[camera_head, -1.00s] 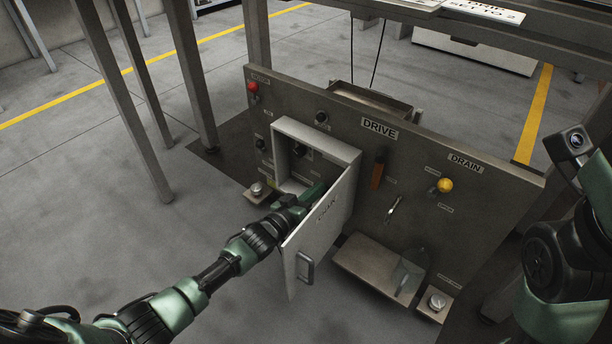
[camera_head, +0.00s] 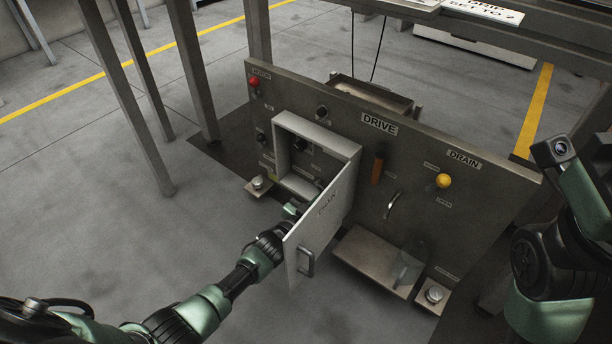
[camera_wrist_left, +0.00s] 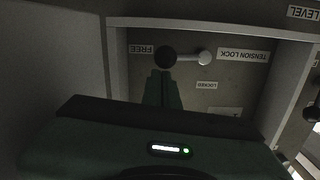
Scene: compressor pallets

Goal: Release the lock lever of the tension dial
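In the left wrist view, the lock lever (camera_wrist_left: 204,57) is a pale rod with a round end, pointing right from a dark round hub (camera_wrist_left: 165,57). A FREE label (camera_wrist_left: 142,49) is left of the hub, a TENSION LOCK label (camera_wrist_left: 243,55) right of the lever and a LOCKED label (camera_wrist_left: 207,85) below. My left gripper (camera_wrist_left: 163,74) has its fingers close together just below the hub; contact cannot be told. In the head view it is partly hidden by the open door (camera_head: 322,222) of a grey box (camera_head: 318,134). My right gripper is out of view.
The box sits on a dark panel (camera_head: 345,158) with a red knob (camera_head: 254,81), an orange handle (camera_head: 377,170), a metal lever (camera_head: 393,204) and a yellow knob (camera_head: 444,181). Shelves (camera_head: 365,262) jut out below. The floor at left is open.

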